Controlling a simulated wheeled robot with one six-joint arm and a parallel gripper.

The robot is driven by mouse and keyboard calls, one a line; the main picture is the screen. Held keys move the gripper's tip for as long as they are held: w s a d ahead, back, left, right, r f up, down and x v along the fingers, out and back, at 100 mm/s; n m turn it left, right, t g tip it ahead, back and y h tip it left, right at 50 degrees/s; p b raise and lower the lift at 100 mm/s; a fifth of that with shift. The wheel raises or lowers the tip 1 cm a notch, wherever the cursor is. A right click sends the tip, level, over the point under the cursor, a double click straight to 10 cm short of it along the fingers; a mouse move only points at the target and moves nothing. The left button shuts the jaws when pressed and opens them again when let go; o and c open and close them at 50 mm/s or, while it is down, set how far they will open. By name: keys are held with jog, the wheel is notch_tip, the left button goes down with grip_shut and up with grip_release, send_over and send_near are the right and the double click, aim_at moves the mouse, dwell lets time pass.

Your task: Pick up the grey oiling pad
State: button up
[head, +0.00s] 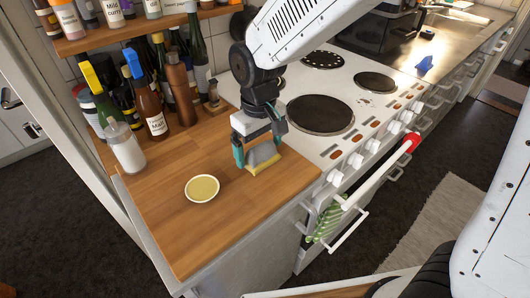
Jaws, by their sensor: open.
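The grey oiling pad (264,154) is on the wooden worktop (230,230), close to the left side of the cooker. It has a rounded grey top and a yellowish lower edge. My gripper (259,148) points down over the pad, with its teal fingers open. One finger shows at the pad's left and the other at its upper right. I cannot tell whether either finger touches the pad. Part of the pad's top is hidden by the gripper.
A small round dish (202,188) with yellowish contents stands front left of the pad. A glass shaker (125,147) and several bottles (150,105) crowd the back left. The white cooker (345,75) with dark hotplates lies right. The worktop's front is clear.

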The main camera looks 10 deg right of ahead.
aim_at(260, 146)
jog(key=c, duration=1.1)
jog(key=shift+c, duration=0.2)
jog(key=shift+r, duration=0.2)
jog(key=shift+r, duration=0.25)
notch_tip(260, 146, up, 3)
jog(key=shift+s+d, duration=0.1)
jog(key=shift+s, duration=0.05)
jog(key=s+d+r, duration=0.1)
jog(key=s+d, duration=0.3)
jog(key=s, duration=1.1)
jog(key=shift+d, duration=0.2)
